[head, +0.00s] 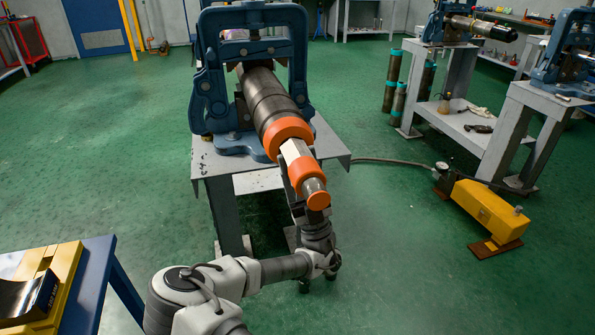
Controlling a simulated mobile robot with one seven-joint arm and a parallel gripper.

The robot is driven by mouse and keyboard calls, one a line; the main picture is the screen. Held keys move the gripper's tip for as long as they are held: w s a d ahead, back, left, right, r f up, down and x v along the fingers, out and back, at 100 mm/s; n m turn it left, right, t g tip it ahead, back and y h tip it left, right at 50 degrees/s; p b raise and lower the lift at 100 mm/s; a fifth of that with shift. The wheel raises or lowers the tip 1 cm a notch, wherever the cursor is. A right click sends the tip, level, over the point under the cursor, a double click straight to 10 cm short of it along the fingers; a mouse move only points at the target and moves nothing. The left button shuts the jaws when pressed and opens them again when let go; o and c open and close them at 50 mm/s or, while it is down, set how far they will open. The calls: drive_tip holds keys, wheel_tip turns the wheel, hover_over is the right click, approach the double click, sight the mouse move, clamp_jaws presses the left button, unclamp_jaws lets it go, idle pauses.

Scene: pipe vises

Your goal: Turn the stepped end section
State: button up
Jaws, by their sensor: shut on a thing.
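The stepped end section (305,171) points toward me from the pipe's near end, with silver and orange parts that narrow to an orange tip. It joins the dark pipe (266,97) at a wide orange collar. The blue pipe vise (212,75) stands around the pipe. My gripper (306,206) is below the near part of the end section and is shut on it. The end section partly hides the fingers, so their exact contact is unclear.
The vise stands on a grey metal table (215,160). A yellow pump box (488,210) with a hose lies on the floor at right. A blue-framed bench (93,272) is at lower left. More vise stands are at upper right. Green floor is clear at left.

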drive_tip(key=n+g+y, duration=0.2)
drive_tip(key=n+g, duration=0.3)
drive_tip(key=n+g+y, duration=0.2)
drive_tip(key=n+g, duration=0.3)
drive_tip(key=n+g+y, duration=0.2)
drive_tip(key=n+g, duration=0.2)
drive_tip(key=g, duration=0.2)
drive_tip(key=shift+w+d+r+n+y, duration=0.15)
drive_tip(key=shift+d+n+y, duration=0.1)
drive_tip(key=shift+n+y, duration=0.15)
drive_tip(key=shift+d+r+n+g+h, duration=0.1)
drive_tip(key=shift+n+g+h, duration=0.7)
drive_tip(key=shift+n+g, duration=1)
drive_tip(key=shift+r, duration=0.1)
drive_tip(key=o, duration=1.4)
drive_tip(key=shift+d, duration=0.1)
